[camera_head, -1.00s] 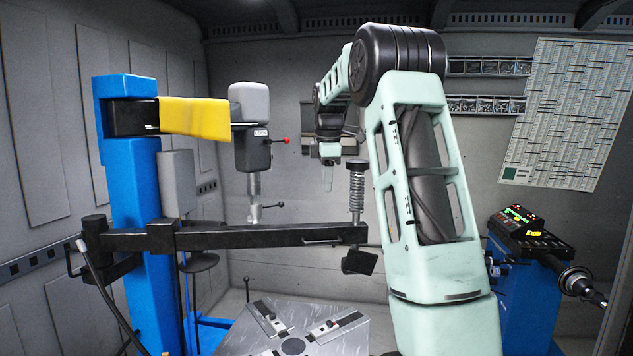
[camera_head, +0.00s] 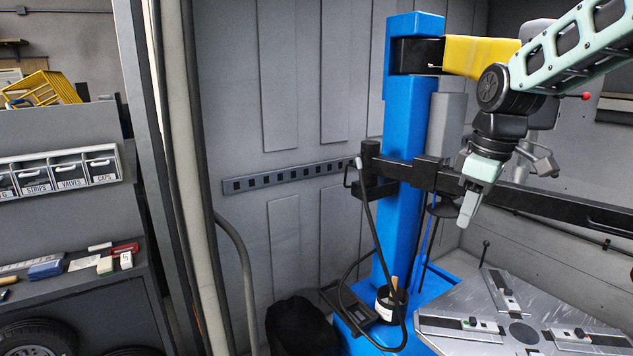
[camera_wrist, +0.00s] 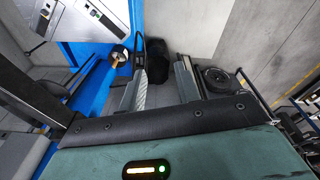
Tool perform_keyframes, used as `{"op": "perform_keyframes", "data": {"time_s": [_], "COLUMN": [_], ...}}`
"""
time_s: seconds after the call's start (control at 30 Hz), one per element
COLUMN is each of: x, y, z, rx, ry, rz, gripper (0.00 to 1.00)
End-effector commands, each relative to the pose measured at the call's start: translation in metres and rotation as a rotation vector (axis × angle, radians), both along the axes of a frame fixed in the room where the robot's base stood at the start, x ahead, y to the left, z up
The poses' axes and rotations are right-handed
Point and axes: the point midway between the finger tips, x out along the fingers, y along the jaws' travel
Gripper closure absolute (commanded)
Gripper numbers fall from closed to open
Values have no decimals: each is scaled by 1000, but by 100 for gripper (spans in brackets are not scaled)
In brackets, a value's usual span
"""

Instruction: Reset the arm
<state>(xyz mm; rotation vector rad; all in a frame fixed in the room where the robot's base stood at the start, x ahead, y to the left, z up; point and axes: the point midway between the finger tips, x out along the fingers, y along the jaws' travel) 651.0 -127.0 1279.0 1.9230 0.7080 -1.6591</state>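My arm (camera_head: 575,50) reaches in from the upper right of the head view, bent at a dark joint with the wrist hanging down. My gripper (camera_head: 468,212) points downward in front of the tyre changer's black horizontal arm (camera_head: 560,208). In the wrist view its two fingers (camera_wrist: 162,88) stand apart with nothing held between them. From the head view I cannot tell whether the gripper touches the black arm.
The tyre changer's blue column (camera_head: 410,150) stands behind my gripper, with its metal turntable (camera_head: 520,333) below right. A pot with a brush (camera_head: 390,303) sits on its base. A black bag (camera_head: 298,325) lies on the floor. Shelves with labelled bins (camera_head: 60,172) stand left.

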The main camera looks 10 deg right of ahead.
Motion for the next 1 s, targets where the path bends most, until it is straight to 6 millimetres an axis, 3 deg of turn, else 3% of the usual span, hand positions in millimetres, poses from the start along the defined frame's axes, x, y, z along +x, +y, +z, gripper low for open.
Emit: {"op": "perform_keyframes", "data": {"time_s": [0.03, 0.1, 0.2, 0.33, 0.5, 0.6, 0.73, 1.0], "x": [-17, -43, -90, -159, -230, -253, -262, -261], "y": [35, 76, 126, 170, 189, 190, 190, 190], "z": [-16, -33, -59, -93, -125, -135, -139, -138], "rx": [9, 20, 30, 25, 5, -3, -6, -6], "ry": [14, 32, 61, 95, 120, 126, 127, 128], "rz": [13, 11, 3, -11, -38, -50, -59, -60], "gripper": [67, 67, 67, 67, 67, 67, 67, 67]}}
